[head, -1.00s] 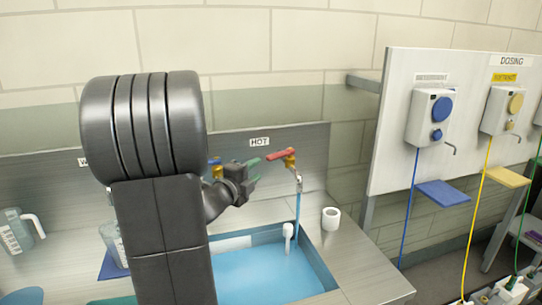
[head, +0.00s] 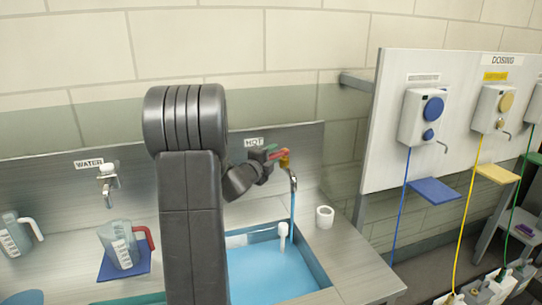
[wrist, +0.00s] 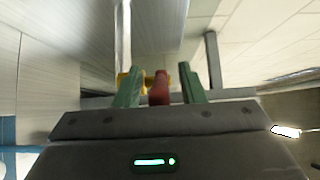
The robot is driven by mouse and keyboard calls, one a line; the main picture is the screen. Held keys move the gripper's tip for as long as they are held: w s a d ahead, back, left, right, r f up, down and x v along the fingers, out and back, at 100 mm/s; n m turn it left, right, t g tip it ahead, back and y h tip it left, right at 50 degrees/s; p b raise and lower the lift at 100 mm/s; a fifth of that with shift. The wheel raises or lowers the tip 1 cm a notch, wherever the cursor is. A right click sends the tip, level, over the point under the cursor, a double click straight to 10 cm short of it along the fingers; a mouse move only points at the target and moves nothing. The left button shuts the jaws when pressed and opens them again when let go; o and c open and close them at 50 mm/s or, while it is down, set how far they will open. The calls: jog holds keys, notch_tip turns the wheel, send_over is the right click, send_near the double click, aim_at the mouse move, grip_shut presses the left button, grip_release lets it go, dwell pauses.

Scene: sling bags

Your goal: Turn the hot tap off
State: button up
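The hot tap (head: 285,158) has a brass body and a red lever handle, under the HOT label (head: 254,142). Water (head: 292,205) runs from its spout into the blue-filled sink (head: 265,275). My gripper (head: 274,152) is at the red handle in the head view. In the wrist view, the red handle (wrist: 158,88) lies between the two green fingers of my gripper (wrist: 160,86), with a small gap on each side. The gripper is open around the handle. The brass tap body also shows in the wrist view (wrist: 124,79), partly hidden behind a finger.
A white roll (head: 325,217) stands on the counter right of the sink. A jug with a red handle (head: 121,246) sits on a blue mat at left, below the WATER tap (head: 108,183). The dosing panel (head: 385,160) stands at right.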

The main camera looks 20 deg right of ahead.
grip_shut()
jog(key=shift+w+r+m+g+h+p, duration=0.1)
jog(key=shift+w+m+g+h+p, duration=0.05)
jog(key=shift+m+g+h+p, duration=0.2)
jog(key=shift+w+m+g+h, duration=0.15)
jog(key=shift+m+g+h, duration=0.15)
jog(key=shift+g, duration=0.25)
grip_release()
jog(key=shift+a, duration=0.1)
jog(key=shift+a, duration=0.1)
jog(key=b+v, duration=0.3)
jog(key=v, duration=1)
jog(key=shift+s+a, duration=0.2)
jog(key=shift+s, duration=0.1)
